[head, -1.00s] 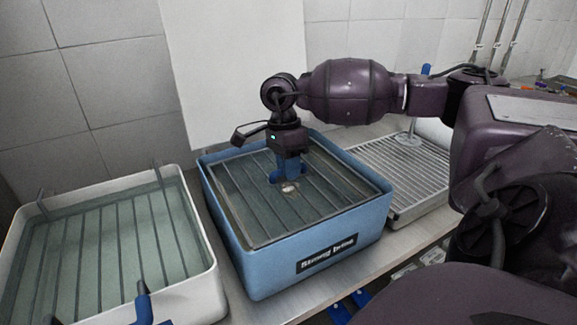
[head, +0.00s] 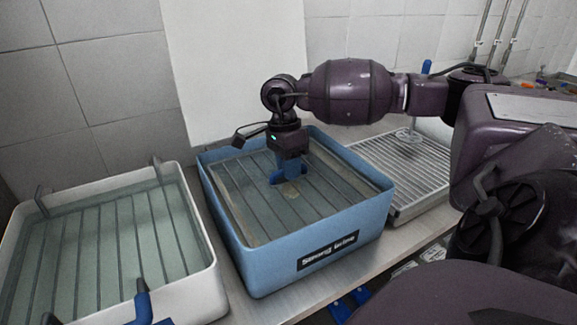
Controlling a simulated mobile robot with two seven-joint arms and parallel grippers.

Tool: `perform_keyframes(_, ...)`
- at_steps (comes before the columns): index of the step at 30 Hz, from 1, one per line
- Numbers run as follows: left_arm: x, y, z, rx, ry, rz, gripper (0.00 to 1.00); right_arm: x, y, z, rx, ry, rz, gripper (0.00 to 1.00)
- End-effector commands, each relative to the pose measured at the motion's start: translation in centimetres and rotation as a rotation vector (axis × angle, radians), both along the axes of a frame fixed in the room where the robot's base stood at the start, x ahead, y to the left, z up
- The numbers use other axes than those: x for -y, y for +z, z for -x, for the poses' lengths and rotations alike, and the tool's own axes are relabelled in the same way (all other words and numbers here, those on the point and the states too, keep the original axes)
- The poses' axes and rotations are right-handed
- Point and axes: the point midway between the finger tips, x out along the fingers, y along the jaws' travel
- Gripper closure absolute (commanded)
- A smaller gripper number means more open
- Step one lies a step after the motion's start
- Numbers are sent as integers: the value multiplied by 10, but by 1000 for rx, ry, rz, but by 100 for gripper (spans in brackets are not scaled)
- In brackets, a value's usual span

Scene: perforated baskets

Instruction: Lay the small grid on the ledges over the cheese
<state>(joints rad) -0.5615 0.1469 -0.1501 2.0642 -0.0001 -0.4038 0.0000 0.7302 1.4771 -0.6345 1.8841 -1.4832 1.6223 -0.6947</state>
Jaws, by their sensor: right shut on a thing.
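My right gripper (head: 289,176) points down into the blue basin (head: 325,255), which is labelled "Strong brine". Its blue fingers are shut on the small grid (head: 245,200), a dark barred frame lying about level inside the basin, low among its walls. A light brown strip (head: 345,168) shows along the basin's right inner side; I cannot tell whether the grid touches the ledges. The cheese cannot be made out under the bars and liquid. A blue piece at the bottom left (head: 143,303) may be part of my left gripper; its jaws cannot be judged.
A white basin (head: 203,292) with clear liquid, dark bars and upright grey hooks (head: 157,168) stands at left. A metal slatted rack (head: 400,165) is at right of the blue basin. The tiled wall is close behind. A narrow bench strip (head: 400,248) is clear in front.

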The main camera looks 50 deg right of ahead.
Motion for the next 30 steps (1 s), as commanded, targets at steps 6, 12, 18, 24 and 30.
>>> perform_keyframes(6, -1, -3, 6, -12, 4, 0, 57, 0, 1, 0, 3, 0, 0, 100)
perform_keyframes(12, -1, -3, 7, -14, 4, 0, 57, 0, 1, 0, 2, 0, 1, 62)
perform_keyframes(18, -1, -3, 5, -10, 3, -1, 57, 0, 0, 0, 1, 0, 0, 54)
perform_keyframes(24, 0, -1, 0, -1, 0, 0, 57, 0, -1, 0, -1, 0, 0, 31)
perform_keyframes(30, 0, 0, -2, 4, -2, 0, 57, 0, -1, 0, 0, 0, 0, 28)
